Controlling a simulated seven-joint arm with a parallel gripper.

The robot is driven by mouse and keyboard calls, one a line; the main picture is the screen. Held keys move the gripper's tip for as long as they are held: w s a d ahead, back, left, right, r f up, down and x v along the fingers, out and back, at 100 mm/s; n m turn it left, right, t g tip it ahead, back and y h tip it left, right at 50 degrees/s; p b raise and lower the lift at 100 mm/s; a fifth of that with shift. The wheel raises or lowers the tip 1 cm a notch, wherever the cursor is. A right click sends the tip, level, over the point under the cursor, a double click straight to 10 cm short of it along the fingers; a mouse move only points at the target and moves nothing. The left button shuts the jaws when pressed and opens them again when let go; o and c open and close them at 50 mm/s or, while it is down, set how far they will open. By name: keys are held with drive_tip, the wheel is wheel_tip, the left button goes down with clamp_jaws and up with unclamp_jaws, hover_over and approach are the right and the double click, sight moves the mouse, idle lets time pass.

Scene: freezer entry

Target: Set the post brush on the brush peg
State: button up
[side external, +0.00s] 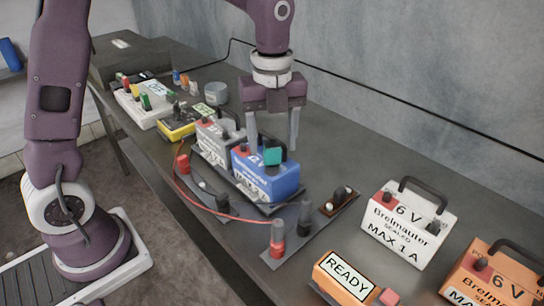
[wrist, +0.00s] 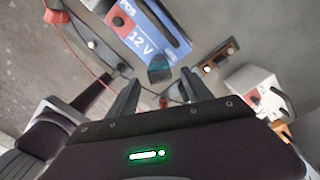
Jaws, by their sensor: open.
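A small teal block with a dark part, which looks like the post brush (side external: 272,157), shows at the top of the blue 12 V battery (side external: 266,180). It also shows in the wrist view (wrist: 159,71), at the edge of the blue battery (wrist: 158,30). My gripper (side external: 273,147) points down over the battery. Its fingers are open, one on each side of the brush in the picture, with gaps to both. I cannot tell which upright is the brush peg. A brown strip with dark knobs (side external: 339,201) lies right of the battery.
A grey battery (side external: 218,138) stands beside the blue one. Red (side external: 277,240) and black (side external: 305,216) posts stand in front, with a red cable (side external: 225,216) nearby. A white 6 V battery (side external: 408,225) and an orange READY box (side external: 343,278) stand to the right.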

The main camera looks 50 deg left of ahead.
sight(272, 159)
drive_tip(key=f, duration=0.5)
drive_tip(key=shift+w+a+f, duration=0.2)
drive_tip(key=shift+a+f, duration=0.05)
drive_tip(key=shift+f, duration=0.15)
drive_tip(key=shift+c, duration=0.5)
clamp_jaws()
